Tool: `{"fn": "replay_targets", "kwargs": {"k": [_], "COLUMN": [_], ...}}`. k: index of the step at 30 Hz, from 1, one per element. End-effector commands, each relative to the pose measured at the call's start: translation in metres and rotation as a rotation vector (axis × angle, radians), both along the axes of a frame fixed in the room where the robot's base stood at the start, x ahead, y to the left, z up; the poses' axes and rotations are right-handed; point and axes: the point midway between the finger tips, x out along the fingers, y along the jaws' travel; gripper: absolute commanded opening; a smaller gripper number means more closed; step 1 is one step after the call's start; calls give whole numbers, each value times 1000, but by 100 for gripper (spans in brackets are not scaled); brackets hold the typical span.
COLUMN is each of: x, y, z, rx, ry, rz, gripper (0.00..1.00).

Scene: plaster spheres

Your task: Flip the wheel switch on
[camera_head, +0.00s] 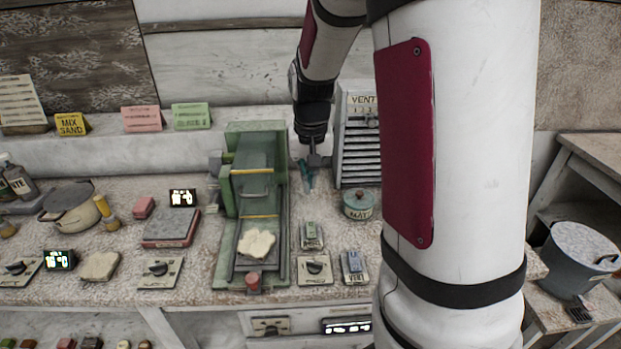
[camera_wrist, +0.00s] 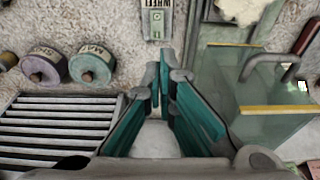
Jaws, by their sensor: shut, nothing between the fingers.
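The wheel switch (camera_wrist: 157,22) is a small pale plate with a green face, labelled WHEEL. It is at the top middle of the wrist view, cut by the edge, and beyond my fingertips. In the head view, a small green-faced switch (camera_head: 311,235) sits on the bench right of the green machine. My gripper (camera_head: 307,176) is above the back of the bench, between the green machine and the vent box. In the wrist view, its teal-padded fingers (camera_wrist: 160,82) are closed with nothing between them. The fingertips appear apart from the switch.
The green machine (camera_head: 240,140) with a clear guard stands left of my gripper; the slatted vent box (camera_head: 360,150) stands right. Two lidded jars (camera_wrist: 90,63) (camera_wrist: 45,66) are near the vent. A dial plate (camera_head: 315,269) and a blue switch (camera_head: 354,266) lie near the bench front.

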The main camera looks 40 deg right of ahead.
Motion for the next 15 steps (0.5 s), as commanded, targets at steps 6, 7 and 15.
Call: {"fn": "replay_targets", "kwargs": {"k": [6,7,15], "x": [0,0,1], "y": [0,-1,-3], "z": [0,0,-1], "rx": [4,7,61], "ry": [-3,-3,-37], "rz": [-29,-47,-416], "gripper": [0,0,0]}}
